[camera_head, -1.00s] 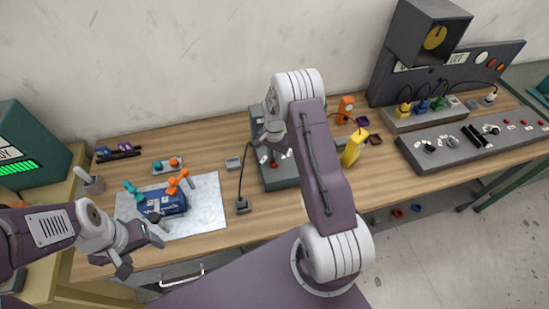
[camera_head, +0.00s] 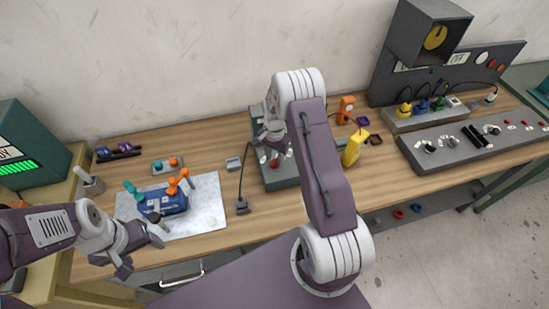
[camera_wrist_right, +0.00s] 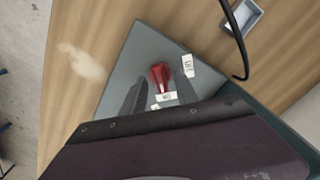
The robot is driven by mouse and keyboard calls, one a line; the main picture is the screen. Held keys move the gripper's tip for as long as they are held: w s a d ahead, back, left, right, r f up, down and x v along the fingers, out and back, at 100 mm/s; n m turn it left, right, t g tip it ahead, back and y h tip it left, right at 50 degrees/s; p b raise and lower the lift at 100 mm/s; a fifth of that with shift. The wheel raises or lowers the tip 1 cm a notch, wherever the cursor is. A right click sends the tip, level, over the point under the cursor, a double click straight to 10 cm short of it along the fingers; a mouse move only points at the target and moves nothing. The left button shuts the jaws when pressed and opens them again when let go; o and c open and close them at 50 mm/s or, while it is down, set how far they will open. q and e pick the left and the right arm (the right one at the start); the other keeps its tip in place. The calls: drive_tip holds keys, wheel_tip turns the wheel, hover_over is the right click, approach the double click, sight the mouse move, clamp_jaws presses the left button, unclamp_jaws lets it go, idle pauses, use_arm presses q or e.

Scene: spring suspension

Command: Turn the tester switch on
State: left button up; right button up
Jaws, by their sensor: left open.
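The red switch knob (camera_head: 274,164) is on the sloped front of a grey-green box (camera_head: 282,182) against the back wall. My right gripper (camera_head: 269,155) is just above the knob, fingers pointing down. In the right wrist view, the red knob (camera_wrist_right: 160,76) lies just ahead of and between the two dark finger tips (camera_wrist_right: 160,90), which are apart. Contact cannot be told. Two small white labels, one beside the knob (camera_wrist_right: 188,66) and one below it (camera_wrist_right: 166,97), have writing too small to read surely. My left gripper (camera_head: 140,245) is open and empty, over the front left of the bench.
A cable with a small grey block (camera_head: 241,206) lies left of the box. A yellow device (camera_head: 354,147) and an orange one (camera_head: 346,108) stand to its right. A white mat (camera_head: 205,210) holds a blue block (camera_head: 165,204). A panel of knobs (camera_head: 470,143) is far right.

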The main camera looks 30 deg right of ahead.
sight(274, 160)
wheel_tip(274, 160, up, 9)
drive_tip(key=b, duration=0.1)
drive_tip(key=shift+f, duration=0.2)
